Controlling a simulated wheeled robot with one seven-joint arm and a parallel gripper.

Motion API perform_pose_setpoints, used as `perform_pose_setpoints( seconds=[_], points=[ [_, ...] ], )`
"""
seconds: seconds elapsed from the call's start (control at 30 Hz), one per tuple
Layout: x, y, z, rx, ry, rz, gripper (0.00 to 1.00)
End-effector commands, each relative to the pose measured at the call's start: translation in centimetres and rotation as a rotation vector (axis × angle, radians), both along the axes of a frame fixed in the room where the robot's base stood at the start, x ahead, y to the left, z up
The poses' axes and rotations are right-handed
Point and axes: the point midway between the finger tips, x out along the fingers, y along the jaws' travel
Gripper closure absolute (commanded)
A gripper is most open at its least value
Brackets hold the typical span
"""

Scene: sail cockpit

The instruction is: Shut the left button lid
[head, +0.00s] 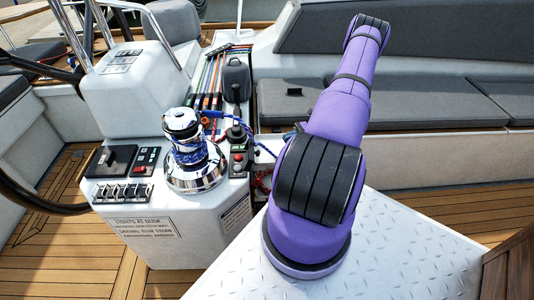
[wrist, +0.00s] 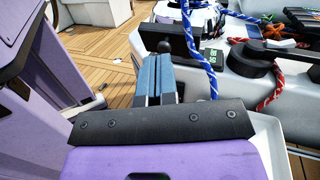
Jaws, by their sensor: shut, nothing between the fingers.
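My gripper (wrist: 157,60) shows in the wrist view with its two blue-grey fingers together and nothing between them. A black knob (wrist: 165,47) shows just past the fingertips; I cannot tell if they touch. A round black piece (wrist: 250,59) sits on the white console to the right, apart from the fingers. It may be a button or its lid, but I cannot tell which, nor which lid is the left one.
A chrome winch (head: 193,160) with blue rope stands on the white console. Left of it are a red-button panel (head: 146,160) and a row of switches (head: 122,192). A black lever box (head: 237,138) stands behind right. Blue rope (wrist: 197,50) and red rope (wrist: 272,92) pass near the gripper.

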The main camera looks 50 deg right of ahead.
Motion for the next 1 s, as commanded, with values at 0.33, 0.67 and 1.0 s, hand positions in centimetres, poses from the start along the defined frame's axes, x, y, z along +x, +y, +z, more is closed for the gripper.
perform_pose_setpoints(
  seconds=[0.33,0.67,1.0],
  points=[
    [-4.3,0.2,-7.8,0.216,-0.041,-0.231,1.0],
    [-4.6,0.9,-9.1,0.26,-0.054,-0.281,1.0],
    [-0.6,4.5,-7.2,0.26,-0.054,-0.278,1.0]
  ],
)
